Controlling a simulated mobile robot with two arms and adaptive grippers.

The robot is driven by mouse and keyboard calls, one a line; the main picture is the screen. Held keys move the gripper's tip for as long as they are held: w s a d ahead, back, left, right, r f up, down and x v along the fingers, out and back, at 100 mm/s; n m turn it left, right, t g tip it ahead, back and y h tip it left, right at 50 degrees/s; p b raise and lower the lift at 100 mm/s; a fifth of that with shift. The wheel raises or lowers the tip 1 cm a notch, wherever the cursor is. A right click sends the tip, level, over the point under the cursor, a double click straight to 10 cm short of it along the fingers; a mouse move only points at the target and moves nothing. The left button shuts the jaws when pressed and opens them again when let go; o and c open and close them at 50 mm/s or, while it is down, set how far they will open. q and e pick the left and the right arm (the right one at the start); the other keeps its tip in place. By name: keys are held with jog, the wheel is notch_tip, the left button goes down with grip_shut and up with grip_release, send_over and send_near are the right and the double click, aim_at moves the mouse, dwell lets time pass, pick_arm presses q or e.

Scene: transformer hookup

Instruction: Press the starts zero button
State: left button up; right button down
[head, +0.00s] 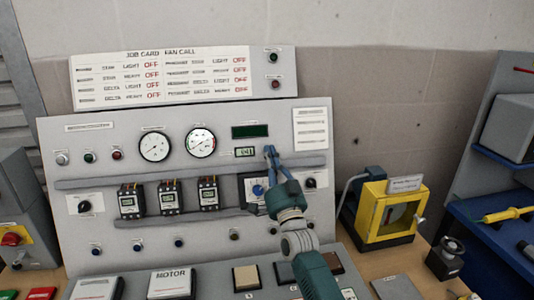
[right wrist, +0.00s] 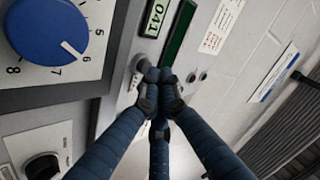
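A small counter display (head: 245,152) sits on the grey panel and ends in 041 in the right wrist view (right wrist: 156,18). Beside it, a small pale round button or knob (right wrist: 136,66) shows partly behind my fingertips; I cannot read a label on it. My right gripper (head: 270,152) is in front of the panel just right of the counter. Its blue fingers (right wrist: 158,78) are drawn together at the tips with nothing between them. They are at or very near the pale button; I cannot tell whether they touch. My left gripper is not in view.
A dark green display (head: 250,131) is above the counter. A blue dial (right wrist: 60,28) and a black knob (head: 310,182) are near my right gripper. Two gauges (head: 155,146) and several contactors (head: 131,201) are to the left. A yellow box (head: 386,212) stands right of the panel.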

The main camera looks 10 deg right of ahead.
jog(key=shift+w+f+b, duration=0.1)
jog(key=shift+w+b, duration=0.25)
jog(key=shift+b, duration=0.15)
dwell(0.7)
dwell(0.3)
jog(key=shift+s+r+p, duration=0.2)
jog(key=shift+s+p, duration=0.15)
jog(key=shift+p, duration=0.25)
jog(key=shift+s+r, duration=0.1)
jog(key=shift+s, duration=0.35)
jog(key=shift+p, duration=0.35)
jog(key=s+p, duration=0.1)
jog(key=s+r+p, duration=0.1)
jog(key=s+p, duration=0.2)
jog(key=shift+s+r, duration=0.3)
